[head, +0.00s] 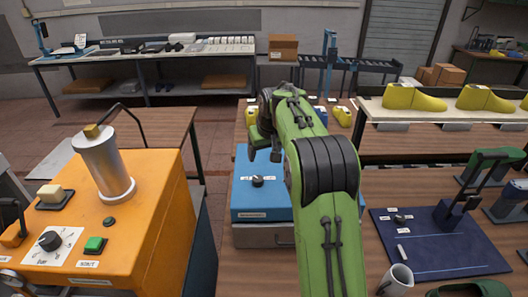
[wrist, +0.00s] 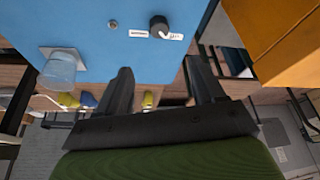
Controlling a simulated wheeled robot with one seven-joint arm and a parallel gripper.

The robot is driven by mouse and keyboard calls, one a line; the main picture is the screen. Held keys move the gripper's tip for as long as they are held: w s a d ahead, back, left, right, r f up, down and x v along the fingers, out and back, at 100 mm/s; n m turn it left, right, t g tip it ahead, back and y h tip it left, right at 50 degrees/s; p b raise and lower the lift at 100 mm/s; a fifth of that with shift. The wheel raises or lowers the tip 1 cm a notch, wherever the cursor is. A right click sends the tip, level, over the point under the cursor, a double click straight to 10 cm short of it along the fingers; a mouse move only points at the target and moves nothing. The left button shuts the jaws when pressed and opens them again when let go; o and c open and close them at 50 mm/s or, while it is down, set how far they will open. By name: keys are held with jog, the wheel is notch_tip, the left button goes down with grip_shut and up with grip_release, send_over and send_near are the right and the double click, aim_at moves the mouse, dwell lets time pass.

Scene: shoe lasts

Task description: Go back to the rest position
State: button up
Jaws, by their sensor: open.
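My gripper (head: 264,152) is at the end of my green arm, in front of and above the blue machine (head: 262,214) in the head view. In the wrist view my gripper (wrist: 162,82) has its two dark fingers spread apart with nothing between them. The blue machine (wrist: 110,45) fills the upper left there, with a black knob (wrist: 158,26) and a clear cylinder (wrist: 59,70) on it. My arm hides part of the blue machine in the head view.
An orange machine (head: 150,220) with a metal cylinder (head: 105,165) stands at left. Yellow lasts (head: 413,98) stand on a shelf behind. Open floor (head: 215,150) shows between the tables.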

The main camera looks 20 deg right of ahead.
jog(key=s+a+r+b, duration=0.1)
jog(key=s+a+r, duration=0.35)
jog(key=s, duration=0.55)
jog(key=s+a+r, duration=0.3)
jog(key=s+a, duration=0.2)
jog(key=s, duration=0.5)
jog(key=s+a+f, duration=0.1)
jog(key=s+f, duration=0.2)
jog(key=s, duration=0.5)
jog(key=s+a+f+t+b, duration=0.1)
jog(key=s+f, duration=0.3)
jog(key=s, duration=0.4)
jog(key=shift+s+a+n, duration=0.15)
jog(key=shift+s+n, duration=0.05)
jog(key=shift+n, duration=0.2)
